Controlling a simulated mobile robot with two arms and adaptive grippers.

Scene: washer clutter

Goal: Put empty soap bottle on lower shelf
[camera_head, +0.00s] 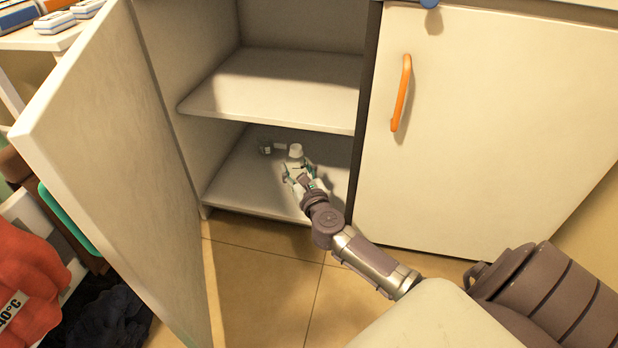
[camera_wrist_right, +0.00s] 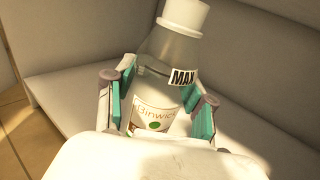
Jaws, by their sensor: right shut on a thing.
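The soap bottle (camera_wrist_right: 160,85) is clear with a white cap and a "MAX" label, and it looks empty. My right gripper (camera_wrist_right: 160,108) is shut on it, with a teal-padded finger on each side. In the head view the right gripper (camera_head: 300,174) reaches into the open cabinet and holds the bottle (camera_head: 295,152) over the lower shelf (camera_head: 235,187). The bottle looks roughly upright. Its base is hidden by the gripper, so I cannot tell whether it touches the shelf. My left gripper is not in view.
The upper shelf (camera_head: 270,88) is empty. The open cabinet door (camera_head: 110,150) stands at the left, and a closed door with an orange handle (camera_head: 401,92) is at the right. Red clothing (camera_head: 28,285) is at lower left.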

